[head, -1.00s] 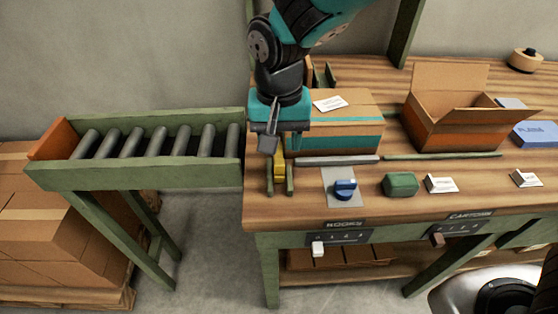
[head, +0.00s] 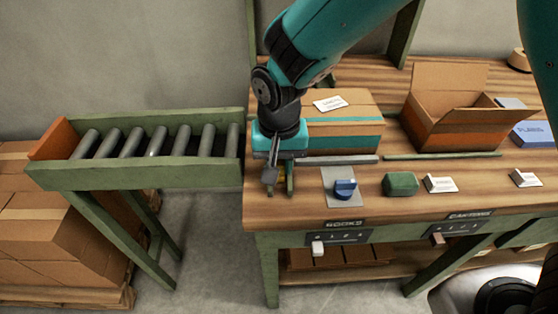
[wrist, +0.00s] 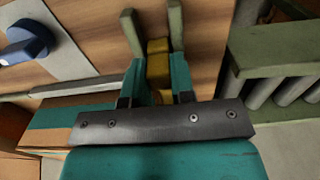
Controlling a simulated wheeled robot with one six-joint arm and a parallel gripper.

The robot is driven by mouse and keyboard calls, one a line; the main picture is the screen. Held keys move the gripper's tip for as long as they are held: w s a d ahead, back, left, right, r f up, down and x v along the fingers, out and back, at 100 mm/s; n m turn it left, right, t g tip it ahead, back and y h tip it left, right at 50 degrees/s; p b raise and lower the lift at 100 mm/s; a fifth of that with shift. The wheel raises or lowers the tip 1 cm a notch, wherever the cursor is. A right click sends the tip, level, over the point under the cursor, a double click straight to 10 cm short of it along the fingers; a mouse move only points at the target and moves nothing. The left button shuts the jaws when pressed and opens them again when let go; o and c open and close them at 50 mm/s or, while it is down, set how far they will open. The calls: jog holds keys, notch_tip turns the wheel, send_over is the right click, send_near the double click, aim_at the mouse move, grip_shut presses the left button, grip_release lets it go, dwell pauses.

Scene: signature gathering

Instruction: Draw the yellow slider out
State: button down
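The yellow slider (head: 282,175) sits between two upright green rails at the left front of the workbench, mostly hidden behind my gripper in the head view. It shows more clearly in the wrist view (wrist: 158,62), where the green rails (wrist: 132,32) flank it. My gripper (head: 279,181) points down over the slider. In the wrist view its teal fingers (wrist: 158,82) stand apart, one on each side of the yellow block. They look open, with small gaps beside the slider; contact is hard to make out.
A taped carton (head: 350,118) stands just behind, and a grey bar (head: 345,160) lies in front of it. A blue knob (head: 345,189) on a grey plate and a green block (head: 400,184) are to the right. A roller conveyor (head: 150,175) adjoins the left.

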jog(key=shift+s+a, duration=0.1)
jog(key=shift+s, duration=2.6)
jog(key=c, duration=1)
grip_release()
jog(key=shift+s, duration=0.1)
jog(key=shift+o, duration=0.2)
notch_tip(320, 180, up, 18)
jog(key=shift+f+p, duration=0.25)
jog(key=shift+p, duration=0.05)
